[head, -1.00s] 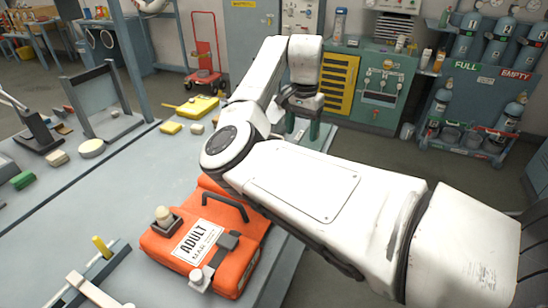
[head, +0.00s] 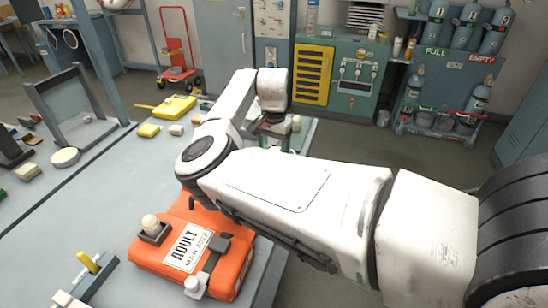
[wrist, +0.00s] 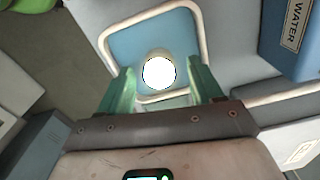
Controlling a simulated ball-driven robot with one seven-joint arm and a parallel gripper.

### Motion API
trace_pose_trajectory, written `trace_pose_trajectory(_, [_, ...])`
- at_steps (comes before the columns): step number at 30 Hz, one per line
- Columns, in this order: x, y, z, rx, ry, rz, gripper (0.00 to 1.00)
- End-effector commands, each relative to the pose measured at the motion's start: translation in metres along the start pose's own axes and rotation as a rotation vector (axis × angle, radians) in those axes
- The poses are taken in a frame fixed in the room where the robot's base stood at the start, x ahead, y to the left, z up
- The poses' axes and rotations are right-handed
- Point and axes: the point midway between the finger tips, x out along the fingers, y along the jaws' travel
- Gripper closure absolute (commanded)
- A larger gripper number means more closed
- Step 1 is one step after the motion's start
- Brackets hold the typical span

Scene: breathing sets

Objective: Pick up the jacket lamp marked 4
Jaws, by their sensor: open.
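A glowing white round lamp (wrist: 159,73) shows between the two green fingers of my gripper (wrist: 164,88) in the wrist view, over a blue tray with a pale rim (wrist: 103,40). The fingers stand apart on either side of it; I cannot tell whether they touch it. I can read no number on it. In the head view my gripper (head: 274,136) is at the far end of the bench, mostly hidden by its own wrist. A small pale knob-like thing (head: 296,124) shows just right of it.
Yellow pieces (head: 175,107) lie left of my gripper. In the wrist view a blue WATER box (wrist: 290,45) is at upper right.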

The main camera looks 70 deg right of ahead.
Motion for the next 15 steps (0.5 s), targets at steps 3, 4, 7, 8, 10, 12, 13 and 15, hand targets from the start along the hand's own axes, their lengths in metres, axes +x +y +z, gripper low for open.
trace_pose_trajectory(3, [0.0104, 0.0003, 0.0001, 0.000, -0.001, 0.001, 0.35])
trace_pose_trajectory(4, [0.0116, 0.0003, 0.0001, 0.000, 0.000, 0.001, 0.35])
trace_pose_trajectory(7, [0.0129, 0.0005, 0.0000, 0.000, 0.000, 0.001, 0.35])
trace_pose_trajectory(8, [0.0128, 0.0005, 0.0000, 0.000, 0.000, 0.001, 0.35])
trace_pose_trajectory(10, [0.0127, 0.0005, 0.0000, 0.000, 0.000, 0.001, 0.35])
trace_pose_trajectory(12, [0.0127, 0.0005, 0.0000, 0.000, 0.000, 0.001, 0.39])
trace_pose_trajectory(13, [0.0126, 0.0005, 0.0000, 0.000, 0.000, 0.001, 0.41])
trace_pose_trajectory(15, [0.0125, 0.0005, 0.0000, 0.000, 0.000, 0.001, 0.48])
